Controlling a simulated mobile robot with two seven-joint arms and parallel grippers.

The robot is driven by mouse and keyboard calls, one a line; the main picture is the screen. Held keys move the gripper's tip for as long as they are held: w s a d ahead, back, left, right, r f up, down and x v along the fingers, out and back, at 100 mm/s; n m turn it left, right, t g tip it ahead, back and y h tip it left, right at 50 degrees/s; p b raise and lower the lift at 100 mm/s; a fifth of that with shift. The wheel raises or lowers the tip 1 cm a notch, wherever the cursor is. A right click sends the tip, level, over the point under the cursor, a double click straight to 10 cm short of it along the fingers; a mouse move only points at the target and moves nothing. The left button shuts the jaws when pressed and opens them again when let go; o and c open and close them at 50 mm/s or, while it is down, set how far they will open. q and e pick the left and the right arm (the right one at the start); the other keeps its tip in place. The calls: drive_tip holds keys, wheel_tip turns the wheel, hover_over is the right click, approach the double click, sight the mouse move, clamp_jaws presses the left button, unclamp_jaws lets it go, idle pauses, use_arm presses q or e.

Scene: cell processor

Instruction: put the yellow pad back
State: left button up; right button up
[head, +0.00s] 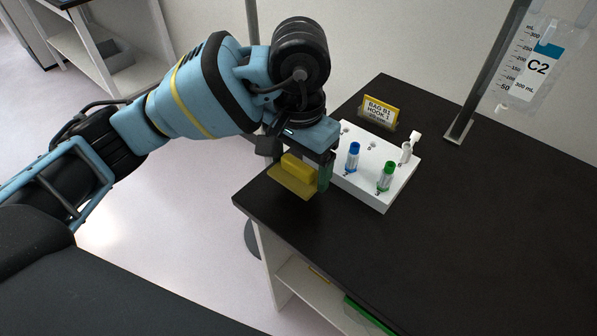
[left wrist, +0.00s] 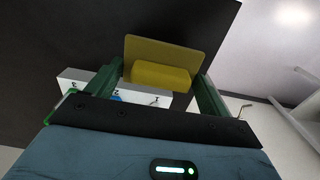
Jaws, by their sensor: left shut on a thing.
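The yellow pad (head: 288,184) is a flat plate with a thicker yellow block on one face. My left gripper (head: 304,170) is shut on it and holds it near the left edge of the black bench, left of the white rack. In the left wrist view the pad (left wrist: 160,75) sits between the two green fingers of the left gripper (left wrist: 160,82), with its plate facing away. In the head view the gripper hides part of the rack's left side. My right gripper is not in view.
The white rack (head: 378,186) holds a blue-capped tube (head: 353,154), a green-capped tube (head: 387,174) and a white piece (head: 407,150). A yellow sign (head: 381,110) stands behind it. A C2 bag (head: 537,65) hangs near a pole (head: 482,75). The bench's right side is clear.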

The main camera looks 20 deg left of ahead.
sight(299, 176)
use_arm(q)
drive_tip(key=shift+w+a+f, duration=0.1)
drive_tip(key=shift+a+f, duration=0.05)
drive_tip(key=shift+f, duration=1.6)
drive_tip(key=shift+f, duration=0.2)
drive_tip(key=o, duration=1.6)
wheel_tip(299, 176, up, 12)
drive_tip(key=shift+r+p, duration=0.2)
drive_tip(key=shift+p, duration=0.25)
